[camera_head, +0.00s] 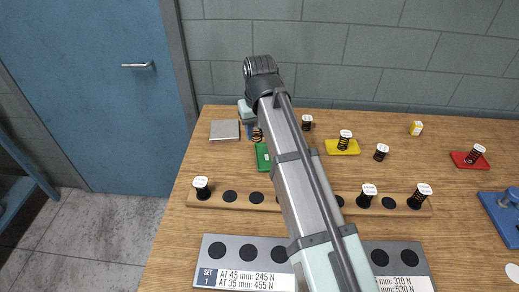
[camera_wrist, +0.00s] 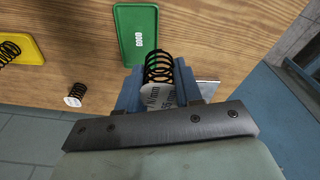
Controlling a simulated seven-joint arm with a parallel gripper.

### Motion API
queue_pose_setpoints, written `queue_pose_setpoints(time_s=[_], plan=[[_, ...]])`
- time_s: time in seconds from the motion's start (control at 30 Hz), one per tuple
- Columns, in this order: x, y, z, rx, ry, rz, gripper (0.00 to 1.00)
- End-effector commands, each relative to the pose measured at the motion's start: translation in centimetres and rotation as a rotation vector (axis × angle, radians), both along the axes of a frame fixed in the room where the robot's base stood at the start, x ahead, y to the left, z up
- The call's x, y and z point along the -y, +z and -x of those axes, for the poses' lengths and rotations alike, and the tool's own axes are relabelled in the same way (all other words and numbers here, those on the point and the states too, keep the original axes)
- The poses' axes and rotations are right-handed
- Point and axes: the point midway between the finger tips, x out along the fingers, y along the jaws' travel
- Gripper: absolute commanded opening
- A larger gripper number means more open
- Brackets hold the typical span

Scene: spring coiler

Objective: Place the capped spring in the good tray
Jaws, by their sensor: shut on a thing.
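A black coil spring (camera_wrist: 158,66) with a white printed cap (camera_wrist: 160,97) is between the blue fingers of my gripper (camera_wrist: 158,88) in the wrist view. The gripper is shut on it, and the coils stick out past the fingers. In the head view my gripper (camera_head: 250,126) is at the back left of the table, partly hidden by my arm, with the spring (camera_head: 257,136) just visible. The green good tray (camera_wrist: 135,22) lies beside the spring in the wrist view and looks empty where visible. In the head view the green tray (camera_head: 262,158) is partly covered by my arm.
A silver plate (camera_head: 224,130) lies left of the gripper. A yellow tray (camera_head: 341,147) and a red tray (camera_head: 464,161) each hold a spring. Loose capped springs (camera_head: 381,153) stand nearby. A wooden rack (camera_head: 255,202) with several springs and a grey set board (camera_head: 215,242) lie in front.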

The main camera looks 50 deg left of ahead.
Motion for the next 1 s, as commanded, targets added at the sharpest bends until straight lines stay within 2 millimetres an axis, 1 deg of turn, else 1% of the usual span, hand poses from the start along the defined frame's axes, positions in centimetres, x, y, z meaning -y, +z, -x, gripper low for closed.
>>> queue_pose_setpoints(time_s=[0.23, 0.33, 0.57, 0.7, 0.8, 1.0], plan=[[0.1, -3.8, 0.1, -0.001, 0.0, 0.002, 0.01], [0.1, -5.1, 0.0, 0.0, 0.0, 0.001, 0.01], [0.1, -6.6, 0.0, 0.0, 0.0, 0.001, 0.01], [0.1, -8.3, 0.0, 0.0, 0.0, 0.001, 0.01], [0.1, -9.2, 0.0, 0.0, 0.0, 0.001, 0.01], [0.0, -9.4, 0.0, 0.0, 0.0, -0.001, 0.01]])
